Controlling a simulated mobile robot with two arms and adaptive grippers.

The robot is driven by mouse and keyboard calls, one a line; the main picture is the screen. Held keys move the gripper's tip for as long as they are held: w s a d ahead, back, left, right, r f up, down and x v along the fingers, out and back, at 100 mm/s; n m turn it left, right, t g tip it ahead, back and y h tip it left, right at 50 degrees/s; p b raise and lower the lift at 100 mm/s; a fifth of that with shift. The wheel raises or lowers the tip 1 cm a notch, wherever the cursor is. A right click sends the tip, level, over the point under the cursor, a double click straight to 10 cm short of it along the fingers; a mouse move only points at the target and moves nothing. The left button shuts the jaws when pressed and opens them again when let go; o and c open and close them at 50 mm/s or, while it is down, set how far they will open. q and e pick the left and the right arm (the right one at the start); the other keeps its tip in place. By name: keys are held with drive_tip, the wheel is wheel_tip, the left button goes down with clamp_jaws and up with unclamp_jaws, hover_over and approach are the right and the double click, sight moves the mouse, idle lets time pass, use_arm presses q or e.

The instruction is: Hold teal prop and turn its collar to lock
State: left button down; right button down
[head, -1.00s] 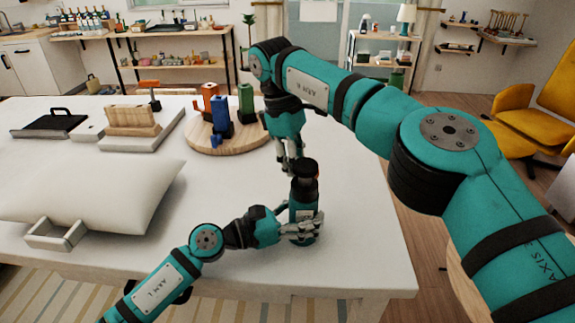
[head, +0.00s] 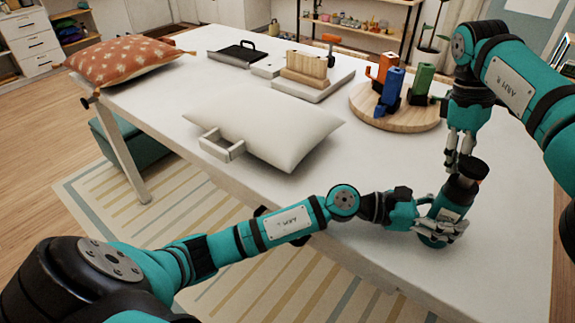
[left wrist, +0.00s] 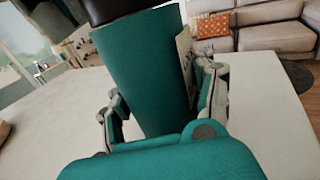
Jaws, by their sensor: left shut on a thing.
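The teal prop (head: 449,207) stands on the white table near its front right edge, with a black collar (head: 473,168) on top. It tilts in the head view. My left gripper (head: 440,228) is shut around its lower body. In the left wrist view, the teal body (left wrist: 147,75) stands between the fingers, and the dark collar (left wrist: 115,8) is cut off at the top edge. My right gripper (head: 457,160) points down just behind and left of the collar, its fingers a little apart and seemingly empty. Whether it touches the collar is unclear.
A round wooden board (head: 392,118) carries orange, blue and green objects behind the prop. A white cushion (head: 270,125) lies mid-table with a pale handle-shaped frame (head: 222,145) before it. A patterned orange cushion (head: 125,60) lies at the far left. The table right of the cushion is mostly clear.

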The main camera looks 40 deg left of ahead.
use_arm(q)
drive_tip(key=shift+r, duration=0.1)
drive_tip(key=shift+s+d, duration=0.1)
use_arm(e)
drive_tip(key=s+a+r+n+t, duration=0.1)
drive_tip(key=s+a+n+t, duration=0.1)
drive_tip(key=s+a+n, duration=0.6)
wheel_tip(320, 180, up, 8)
drive_tip(key=n, duration=0.1)
drive_tip(key=s+a+f+n+g+y, duration=0.2)
drive_tip(key=s+a+f+n+y, duration=0.1)
drive_tip(key=a, duration=0.6)
drive_tip(key=s+a+f+n+g+y, duration=0.2)
drive_tip(key=s+a+f+n+y, duration=0.2)
drive_tip(key=s+a+f+y, duration=0.2)
drive_tip(key=shift+s+a+f, duration=0.85)
drive_tip(key=shift+a+f, duration=0.15)
drive_tip(key=shift+a, duration=0.75)
use_arm(q)
drive_tip(key=shift+c, duration=1.6)
unclamp_jaws()
